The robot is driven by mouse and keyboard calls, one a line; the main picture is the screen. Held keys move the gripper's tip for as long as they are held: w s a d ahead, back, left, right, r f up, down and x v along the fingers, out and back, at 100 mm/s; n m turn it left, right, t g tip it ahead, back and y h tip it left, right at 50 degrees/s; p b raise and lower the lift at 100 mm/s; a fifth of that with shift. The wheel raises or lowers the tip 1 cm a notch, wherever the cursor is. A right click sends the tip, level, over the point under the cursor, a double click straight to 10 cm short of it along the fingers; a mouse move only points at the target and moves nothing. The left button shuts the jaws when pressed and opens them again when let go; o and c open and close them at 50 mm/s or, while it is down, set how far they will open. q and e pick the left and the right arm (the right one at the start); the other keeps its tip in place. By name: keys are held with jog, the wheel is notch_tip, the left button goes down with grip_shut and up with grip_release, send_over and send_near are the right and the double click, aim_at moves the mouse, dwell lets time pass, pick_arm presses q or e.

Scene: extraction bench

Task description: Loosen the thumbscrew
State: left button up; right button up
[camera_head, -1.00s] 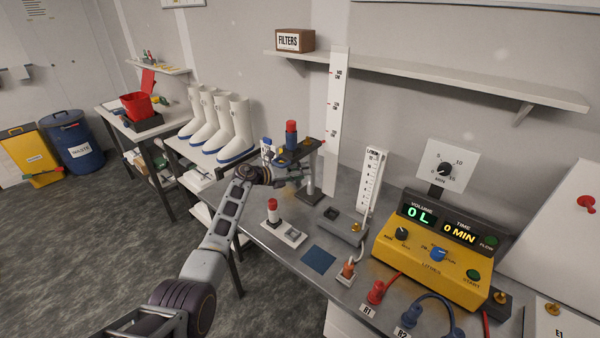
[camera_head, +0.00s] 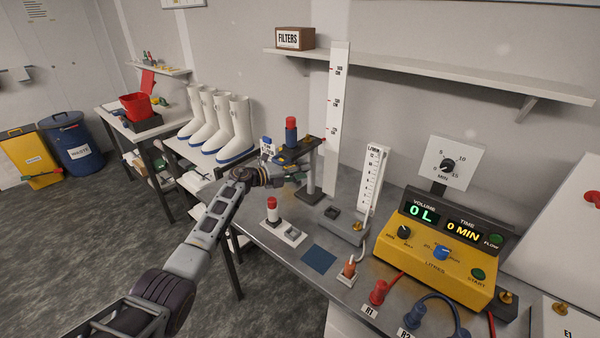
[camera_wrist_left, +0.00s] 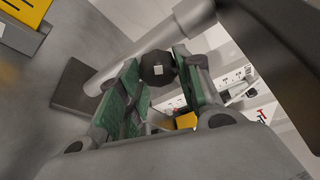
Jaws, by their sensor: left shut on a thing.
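The thumbscrew is a dark, faceted knob (camera_wrist_left: 157,68) with a small pale square on its end, in the left wrist view. It sits between the green-padded fingers of my left gripper (camera_wrist_left: 155,82), which is shut on it. In the head view my left gripper (camera_head: 292,177) is beside the upright stand (camera_head: 314,172) at the back of the bench. The thumbscrew itself is too small and covered to make out there. A dark cylinder with a red top (camera_head: 291,130) stands at the top of the stand. My right gripper is not in view.
On the bench (camera_head: 276,246) are a red-topped item (camera_head: 272,208), a blue pad (camera_head: 318,259), a grey unit (camera_head: 343,226) with a white scale (camera_head: 372,180), and a yellow console (camera_head: 432,258) at right. White boots (camera_head: 238,130) stand behind my left arm.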

pick_arm(q)
jog(key=shift+f+n+h+b, duration=0.2)
jog(key=shift+n+h+b, duration=0.25)
jog(key=shift+n, duration=0.45)
jog(key=o, duration=1)
jog(key=shift+r, duration=0.1)
jog(key=shift+a, duration=0.25)
jog(key=shift+v, duration=5.85)
jog(key=shift+d, duration=0.1)
